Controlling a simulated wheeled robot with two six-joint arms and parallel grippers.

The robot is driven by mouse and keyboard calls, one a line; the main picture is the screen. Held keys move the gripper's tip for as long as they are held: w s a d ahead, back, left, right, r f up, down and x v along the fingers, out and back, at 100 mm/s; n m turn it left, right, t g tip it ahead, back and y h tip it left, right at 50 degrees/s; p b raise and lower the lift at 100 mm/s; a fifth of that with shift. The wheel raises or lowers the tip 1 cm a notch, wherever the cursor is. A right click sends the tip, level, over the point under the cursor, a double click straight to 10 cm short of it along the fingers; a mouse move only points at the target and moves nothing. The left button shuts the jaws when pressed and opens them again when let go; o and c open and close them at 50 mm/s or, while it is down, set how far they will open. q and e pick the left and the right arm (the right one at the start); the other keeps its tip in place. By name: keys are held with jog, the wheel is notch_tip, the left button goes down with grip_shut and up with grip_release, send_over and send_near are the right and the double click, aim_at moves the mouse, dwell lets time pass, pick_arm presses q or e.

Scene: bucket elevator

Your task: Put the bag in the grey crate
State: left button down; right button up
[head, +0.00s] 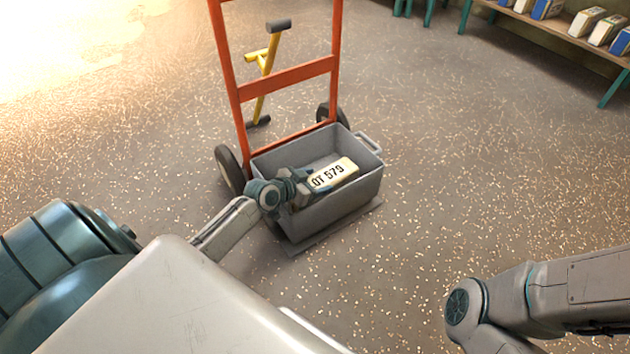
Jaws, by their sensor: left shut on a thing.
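The grey crate (340,207) stands on the toe plate of an orange hand truck, near the middle of the head view. A cream bag (334,174) with the dark print "OT 579" is at the crate's opening, within its rim. My left gripper (307,186) reaches in over the crate's left side and is shut on the left end of the bag. Whether the bag touches the crate floor I cannot tell. My right arm enters at the lower right, but its gripper is out of view.
The orange hand truck (288,76) rises behind the crate on dark wheels. A yellow T-shaped stand (262,80) is beyond it. A bench (560,32) with several bags is at the top right. The speckled floor to the right is clear.

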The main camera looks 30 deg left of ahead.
pick_arm(q)
jog(key=shift+w+r, duration=0.1)
jog(key=shift+c, duration=2.4)
grip_release()
jog(key=shift+f, duration=0.2)
